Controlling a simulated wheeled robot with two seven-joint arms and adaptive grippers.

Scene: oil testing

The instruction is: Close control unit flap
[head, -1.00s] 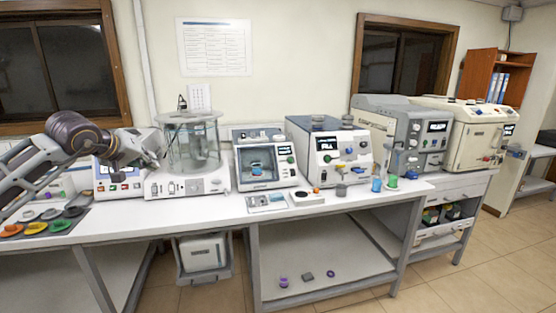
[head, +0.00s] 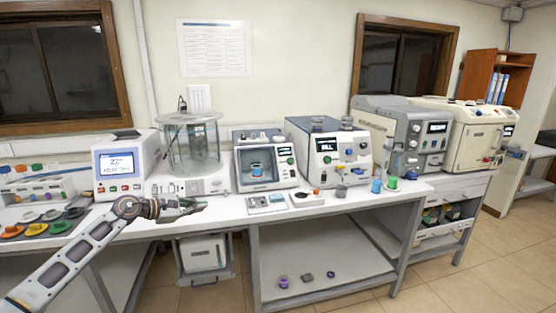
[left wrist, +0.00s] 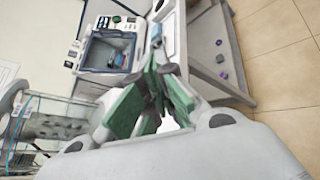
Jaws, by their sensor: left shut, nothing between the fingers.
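A white unit with a lit screen (head: 122,165), probably the control unit, stands left of a glass cylinder bath (head: 192,145) on a white base with a front panel (head: 182,187). I cannot make out which part is the flap or whether it is open. My left gripper (head: 203,206) is shut and empty. It points right, in front of the bath base near the bench's front edge. In the left wrist view its green-padded fingers (left wrist: 160,72) come together with nothing between them. The bath (left wrist: 45,125) shows at lower left there. My right gripper is out of view.
A white device with a dark window (head: 262,168) stands right of the bath, also visible in the left wrist view (left wrist: 108,52). Small flat trays (head: 265,202) lie before it. Coloured discs (head: 40,225) lie at the left. More machines line the bench to the right.

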